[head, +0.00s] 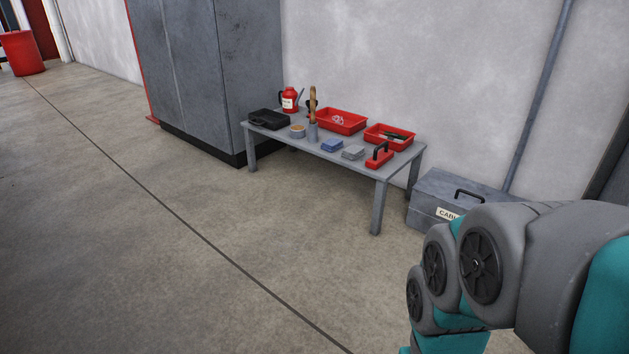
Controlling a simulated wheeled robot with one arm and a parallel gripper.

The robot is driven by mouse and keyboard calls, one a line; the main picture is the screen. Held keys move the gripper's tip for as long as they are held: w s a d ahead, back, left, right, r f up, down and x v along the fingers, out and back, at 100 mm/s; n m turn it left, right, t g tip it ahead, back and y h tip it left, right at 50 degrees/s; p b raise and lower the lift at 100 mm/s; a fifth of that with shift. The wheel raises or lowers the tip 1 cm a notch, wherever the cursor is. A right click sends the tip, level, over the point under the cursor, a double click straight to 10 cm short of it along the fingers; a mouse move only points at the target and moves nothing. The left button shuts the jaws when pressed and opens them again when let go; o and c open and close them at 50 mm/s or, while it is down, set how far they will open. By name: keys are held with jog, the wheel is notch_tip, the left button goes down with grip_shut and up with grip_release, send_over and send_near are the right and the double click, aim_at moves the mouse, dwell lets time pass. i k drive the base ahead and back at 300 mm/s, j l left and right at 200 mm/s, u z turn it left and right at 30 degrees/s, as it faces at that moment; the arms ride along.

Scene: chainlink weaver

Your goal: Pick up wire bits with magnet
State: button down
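A red block with a black handle (379,158), which looks like the magnet, stands at the right front corner of a low grey table (377,187). No wire bits can be made out clearly on the floor or table; they may be too small to see from here. A pale tangled thing (338,120) lies in the left red tray (352,129), and I cannot tell what it is. My arm fills the lower right of the head view, folded. Its gripper is out of the picture.
Floor in front is clear.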

aim_at(380, 159)
jog(key=i+l+z, duration=0.1)
jog(key=i, duration=0.55)
jog(key=i+l+z, duration=0.1)
jog(key=i, duration=0.6)
